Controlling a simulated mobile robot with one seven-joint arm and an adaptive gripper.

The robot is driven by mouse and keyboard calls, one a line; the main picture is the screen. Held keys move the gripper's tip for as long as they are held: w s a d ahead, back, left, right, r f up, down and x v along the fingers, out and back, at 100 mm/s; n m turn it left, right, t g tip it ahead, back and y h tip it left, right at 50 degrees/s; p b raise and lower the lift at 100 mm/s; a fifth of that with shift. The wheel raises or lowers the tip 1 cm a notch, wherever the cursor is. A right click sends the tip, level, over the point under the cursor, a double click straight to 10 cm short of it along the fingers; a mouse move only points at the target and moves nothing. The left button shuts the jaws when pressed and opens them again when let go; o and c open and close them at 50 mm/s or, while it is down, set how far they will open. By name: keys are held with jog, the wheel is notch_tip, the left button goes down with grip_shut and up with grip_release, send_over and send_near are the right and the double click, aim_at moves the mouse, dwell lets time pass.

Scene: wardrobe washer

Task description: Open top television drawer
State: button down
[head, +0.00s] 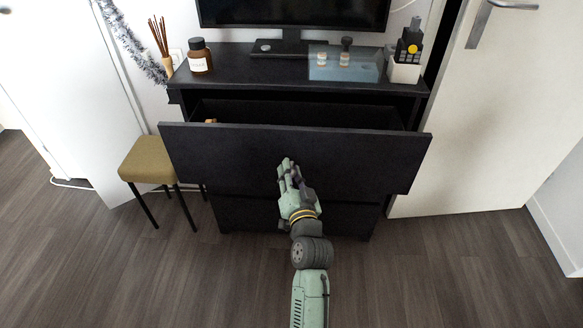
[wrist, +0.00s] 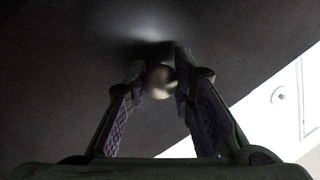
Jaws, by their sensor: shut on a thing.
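The dark top drawer (head: 220,155) of the black television cabinet (head: 240,85) is pulled out, with a wide gap behind its front panel. Its inside is partly visible from above. My gripper (head: 287,166) is at the middle of the drawer front. In the wrist view, my gripper's two fingers (wrist: 155,95) close around a small round knob (wrist: 159,80) on the dark panel. In the head view the knob is hidden behind my gripper.
A television (head: 295,14), a glass box (head: 345,66), a brown bottle (head: 200,58) and a potted item (head: 405,62) stand on the cabinet top. A stool (head: 148,162) is at left and a white door (head: 500,110) at right. The wooden floor (head: 430,270) in front is clear.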

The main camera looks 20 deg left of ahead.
aim_at(288, 133)
jog(key=shift+s, duration=0.1)
jog(key=c, duration=1.6)
grip_release()
jog(key=shift+c, duration=0.2)
notch_tip(288, 133, up, 10)
jog(key=shift+r, duration=0.1)
